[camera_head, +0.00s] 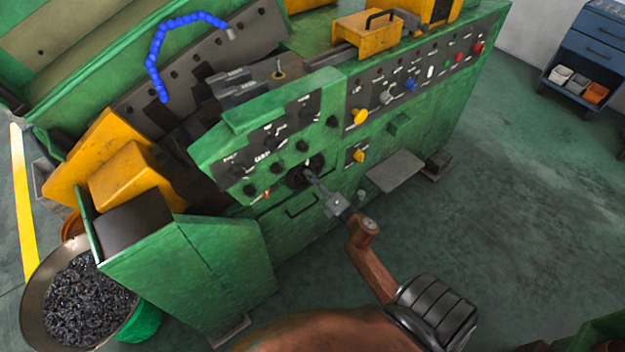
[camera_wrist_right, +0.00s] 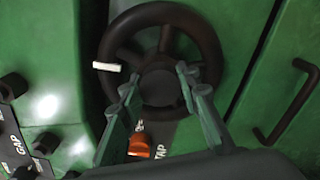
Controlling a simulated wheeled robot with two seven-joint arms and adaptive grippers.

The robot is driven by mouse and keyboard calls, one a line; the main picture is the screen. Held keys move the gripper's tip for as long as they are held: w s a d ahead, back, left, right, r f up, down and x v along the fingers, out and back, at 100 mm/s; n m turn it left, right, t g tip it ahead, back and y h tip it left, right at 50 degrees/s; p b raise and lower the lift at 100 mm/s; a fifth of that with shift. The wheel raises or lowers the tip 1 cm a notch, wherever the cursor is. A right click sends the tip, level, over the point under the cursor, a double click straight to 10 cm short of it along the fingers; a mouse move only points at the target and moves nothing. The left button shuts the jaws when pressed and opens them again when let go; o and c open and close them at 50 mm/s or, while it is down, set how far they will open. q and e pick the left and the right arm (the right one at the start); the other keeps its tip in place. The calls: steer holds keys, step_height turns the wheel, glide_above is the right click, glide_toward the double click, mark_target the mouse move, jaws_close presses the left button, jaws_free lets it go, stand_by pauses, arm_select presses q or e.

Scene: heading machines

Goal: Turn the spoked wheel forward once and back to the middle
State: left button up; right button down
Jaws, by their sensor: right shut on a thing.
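The spoked wheel (camera_wrist_right: 208,47) is dark, with a round rim, spokes and a thick hub, on the green machine front. It fills the upper middle of the right wrist view. A white mark sits on the left side of its rim. In the head view the wheel (camera_head: 293,181) is small and partly hidden behind my right gripper (camera_head: 310,176). In the right wrist view the fingers of my right gripper (camera_wrist_right: 156,84) stand on either side of the hub, over the lower part of the wheel, shut on it. My left gripper is not in view.
An orange-red knob (camera_wrist_right: 139,146) sits just below the wheel, and black knobs (camera_wrist_right: 13,87) are at the left. A dark handle (camera_wrist_right: 287,106) is at the right. A grey shelf (camera_head: 396,171) juts from the machine. A bin of dark chips (camera_head: 37,285) stands lower left.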

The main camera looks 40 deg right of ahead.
steer(key=c, duration=1.4)
jaws_free()
steer(key=s+a, duration=0.1)
steer(key=s, duration=1.1)
steer(key=shift+f, duration=0.1)
